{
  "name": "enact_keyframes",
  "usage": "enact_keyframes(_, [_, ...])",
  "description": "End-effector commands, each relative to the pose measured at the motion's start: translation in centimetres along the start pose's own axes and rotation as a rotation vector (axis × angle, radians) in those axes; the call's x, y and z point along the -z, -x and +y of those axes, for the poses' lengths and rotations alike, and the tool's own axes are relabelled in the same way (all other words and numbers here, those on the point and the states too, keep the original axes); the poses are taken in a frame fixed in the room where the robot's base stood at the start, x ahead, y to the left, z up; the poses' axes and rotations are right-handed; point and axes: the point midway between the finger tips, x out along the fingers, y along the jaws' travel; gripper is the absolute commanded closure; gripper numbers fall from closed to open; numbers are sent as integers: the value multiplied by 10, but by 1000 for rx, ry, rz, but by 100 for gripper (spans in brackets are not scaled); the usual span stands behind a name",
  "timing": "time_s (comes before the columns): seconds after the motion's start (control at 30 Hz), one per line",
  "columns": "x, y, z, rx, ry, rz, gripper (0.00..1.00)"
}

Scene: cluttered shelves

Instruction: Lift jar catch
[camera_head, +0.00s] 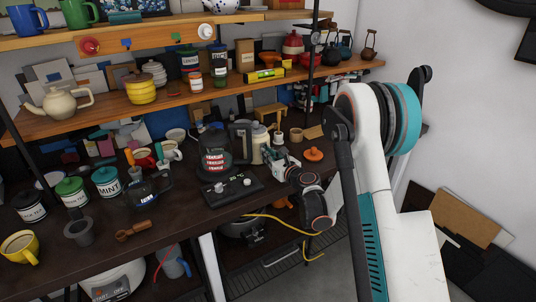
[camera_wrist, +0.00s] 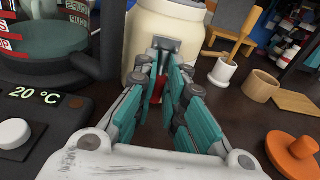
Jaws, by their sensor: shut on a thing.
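A cream jar (camera_wrist: 167,22) stands on the dark shelf top straight ahead of my gripper in the wrist view, its upper part cut off by the frame. In the head view the jar (camera_head: 257,147) stands beside a glass kettle. A grey metal catch (camera_wrist: 166,45) shows on the jar's near side. My gripper (camera_wrist: 164,70) has its teal-padded fingers close around the catch's lower part and is shut on it. In the head view my gripper (camera_head: 271,156) reaches in from the right. The exact contact is partly hidden by the fingers. A small red thing (camera_wrist: 158,89) shows between the fingers.
A kettle base with a display (camera_wrist: 37,110) and the kettle (camera_head: 215,158) stand close on the left. To the right are a white holder with a wooden tool (camera_wrist: 222,70), a wooden cup (camera_wrist: 262,86) and an orange knobbed lid (camera_wrist: 296,154). Shelves with pots overhang above.

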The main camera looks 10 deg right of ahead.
Motion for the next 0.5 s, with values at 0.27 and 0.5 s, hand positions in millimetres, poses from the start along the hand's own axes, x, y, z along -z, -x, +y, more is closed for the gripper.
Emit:
enact_keyframes(0.27, [-10, 5, 0, 0, 2, 173, 100])
enact_keyframes(0.5, [-17, 8, 1, -1, 2, 355, 100])
